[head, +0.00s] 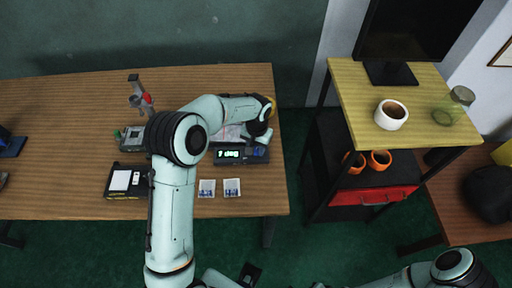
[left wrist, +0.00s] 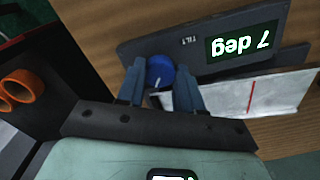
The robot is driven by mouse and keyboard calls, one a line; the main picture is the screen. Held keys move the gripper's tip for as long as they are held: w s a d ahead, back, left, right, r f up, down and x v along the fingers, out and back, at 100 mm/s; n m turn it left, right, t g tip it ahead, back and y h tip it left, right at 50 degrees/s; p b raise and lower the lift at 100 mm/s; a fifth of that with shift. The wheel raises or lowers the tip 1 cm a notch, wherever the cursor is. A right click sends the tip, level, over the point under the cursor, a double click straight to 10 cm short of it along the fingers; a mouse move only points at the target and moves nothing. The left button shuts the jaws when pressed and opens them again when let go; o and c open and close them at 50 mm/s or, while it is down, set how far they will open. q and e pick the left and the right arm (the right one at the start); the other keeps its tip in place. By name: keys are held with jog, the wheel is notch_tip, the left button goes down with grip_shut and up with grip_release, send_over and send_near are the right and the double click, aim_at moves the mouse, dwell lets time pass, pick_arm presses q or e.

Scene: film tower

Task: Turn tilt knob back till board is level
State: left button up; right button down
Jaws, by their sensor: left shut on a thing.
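The blue tilt knob (left wrist: 160,72) sits on a dark panel (left wrist: 205,47) marked TILT. The panel's green display (left wrist: 241,41) reads 7 deg, upside down in the left wrist view. My left gripper (left wrist: 164,82) is shut on the knob, one finger on each side. A white board (left wrist: 250,95) with a red line lies beside the panel, seen at a slant. In the head view the display (head: 228,154) is lit near the table's right end, and my left arm partly hides the board.
A black box with a white label (head: 124,180) and two small printed cards (head: 218,188) lie on the wooden table (head: 60,190). A grey stand with a red part (head: 147,99) is behind my arm. A shelf (head: 345,85) with a cup (head: 391,114) stands to the right.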

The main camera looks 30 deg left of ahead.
aim_at(257, 149)
pick_arm(q)
jog(key=n, duration=0.3)
jog(key=shift+n, duration=2.1)
jog(key=shift+w, duration=0.1)
jog(key=o, duration=1)
jog(key=shift+o, duration=0.2)
notch_tip(257, 149, up, 14)
jog(key=shift+d+f+p, duration=0.15)
jog(key=shift+f+p, duration=0.1)
jog(key=shift+p, duration=0.15)
